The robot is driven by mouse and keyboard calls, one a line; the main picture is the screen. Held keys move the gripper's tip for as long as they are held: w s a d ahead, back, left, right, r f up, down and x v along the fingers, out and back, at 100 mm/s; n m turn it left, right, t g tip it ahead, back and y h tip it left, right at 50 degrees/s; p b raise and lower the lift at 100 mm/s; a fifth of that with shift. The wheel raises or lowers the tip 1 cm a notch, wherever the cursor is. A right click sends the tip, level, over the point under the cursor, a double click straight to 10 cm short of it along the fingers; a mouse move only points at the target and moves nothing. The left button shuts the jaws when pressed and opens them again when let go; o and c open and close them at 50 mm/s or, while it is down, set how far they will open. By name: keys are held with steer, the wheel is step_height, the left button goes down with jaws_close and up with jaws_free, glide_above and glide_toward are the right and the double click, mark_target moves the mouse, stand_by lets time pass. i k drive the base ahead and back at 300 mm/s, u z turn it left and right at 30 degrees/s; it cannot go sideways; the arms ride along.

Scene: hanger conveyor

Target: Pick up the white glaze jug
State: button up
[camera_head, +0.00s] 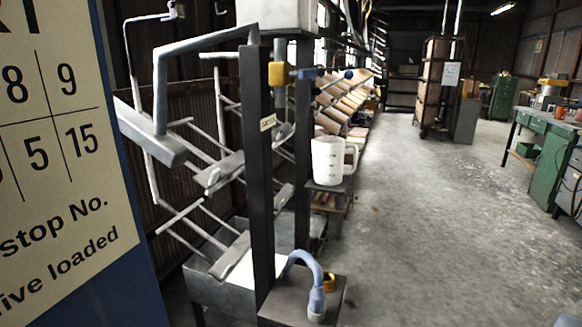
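The white glaze jug (329,163) stands upright near the middle of the head view. Its handle points right, and faint marks show on its side. It appears to rest on a small dark stand (329,187), just right of the dark upright posts. Nothing is seen touching the jug from above. My gripper is not in view.
A dark post (258,180) and hanger frames stand left of the jug. A large sign (60,150) fills the left edge. A dark box (275,305) with a curved blue-grey hose (312,268) is in front. Open concrete floor (430,210) lies right; a green bench (545,150) stands farther right.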

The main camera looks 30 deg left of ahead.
mark_target(327, 152)
steer(key=u, duration=1)
steer(key=i, duration=0.2)
